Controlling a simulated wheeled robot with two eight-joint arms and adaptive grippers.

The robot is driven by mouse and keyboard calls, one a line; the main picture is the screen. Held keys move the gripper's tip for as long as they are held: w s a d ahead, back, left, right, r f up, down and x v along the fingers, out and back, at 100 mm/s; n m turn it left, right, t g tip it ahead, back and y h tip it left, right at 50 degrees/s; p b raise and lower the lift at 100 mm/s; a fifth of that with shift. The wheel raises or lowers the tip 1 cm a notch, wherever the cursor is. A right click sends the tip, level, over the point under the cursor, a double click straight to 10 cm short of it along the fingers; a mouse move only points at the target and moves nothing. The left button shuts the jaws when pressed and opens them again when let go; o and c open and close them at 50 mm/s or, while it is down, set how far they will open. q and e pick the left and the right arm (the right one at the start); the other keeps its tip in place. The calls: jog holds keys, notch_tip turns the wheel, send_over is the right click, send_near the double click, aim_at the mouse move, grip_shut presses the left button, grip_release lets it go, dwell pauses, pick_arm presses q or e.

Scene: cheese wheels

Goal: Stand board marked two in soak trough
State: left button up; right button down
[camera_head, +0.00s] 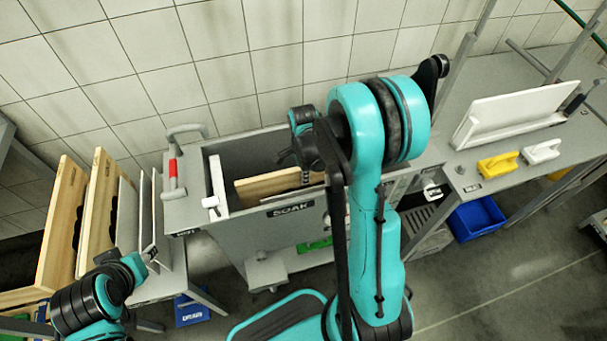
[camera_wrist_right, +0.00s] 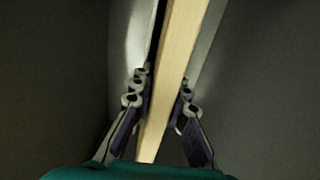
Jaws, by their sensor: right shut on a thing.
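The grey soak trough (camera_head: 240,238), labelled SOAK, stands open against the tiled wall in the head view. A pale wooden board (camera_head: 262,186) stands inside it, its top edge just above the front wall. No number is readable on it. My right gripper (camera_head: 308,176) reaches down into the trough at the board's right end. In the right wrist view the board's edge (camera_wrist_right: 180,75) runs between the two fingers of the right gripper (camera_wrist_right: 160,112), shut on it. The fingers' contact is partly dark. Only links of my left arm show at bottom left; its gripper is not visible.
A white slab (camera_head: 217,182) stands at the trough's left end, beside a red-banded handle (camera_head: 172,168). Wooden and white boards (camera_head: 95,205) stand in a rack at left. The right counter holds a white board (camera_head: 510,112) and yellow (camera_head: 497,165) and white brushes (camera_head: 541,151).

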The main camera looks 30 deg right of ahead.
jog(key=c, duration=1.4)
grip_release()
jog(key=shift+r, duration=0.15)
notch_tip(320, 180, up, 12)
jog(key=shift+f, duration=0.1)
